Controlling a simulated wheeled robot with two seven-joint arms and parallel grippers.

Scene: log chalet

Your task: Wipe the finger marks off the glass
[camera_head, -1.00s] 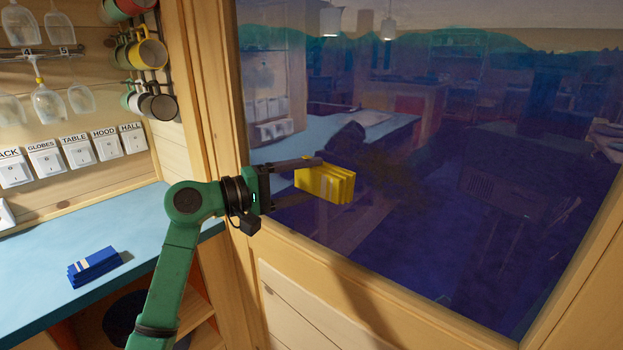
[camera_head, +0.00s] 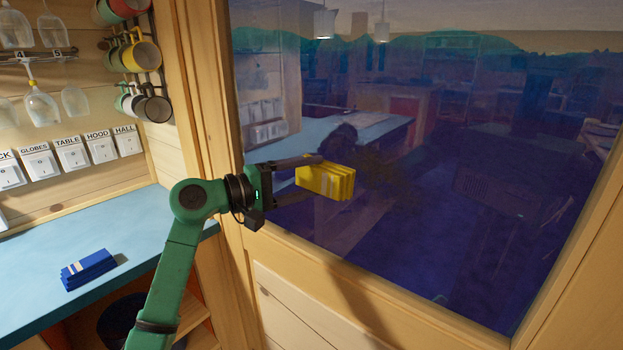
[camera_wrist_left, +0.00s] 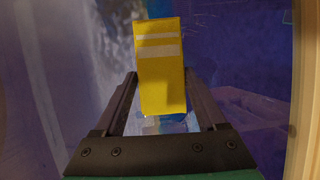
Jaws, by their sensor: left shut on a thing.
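The window glass (camera_head: 480,130) fills the right half of the head view, dark blue with room reflections. My left gripper (camera_head: 316,180) is shut on a folded yellow cloth (camera_head: 330,183) with pale stripes, in front of the lower left part of the glass. The cloth also shows between the fingers in the left wrist view (camera_wrist_left: 160,80). I cannot tell whether it touches the glass. A dim brownish smudge (camera_head: 395,182) shows just right of the cloth; I cannot tell marks from reflections. A pale hazy streak (camera_wrist_left: 103,42) shows left of the cloth in the wrist view. My right gripper is not in view.
A wooden frame (camera_head: 215,110) borders the glass on the left, with a sill (camera_head: 370,278) below. A blue counter (camera_head: 130,235) at left carries a folded blue cloth (camera_head: 88,270). Hanging mugs (camera_head: 140,55), glasses (camera_head: 40,105) and labelled switches (camera_head: 72,153) line the wall.

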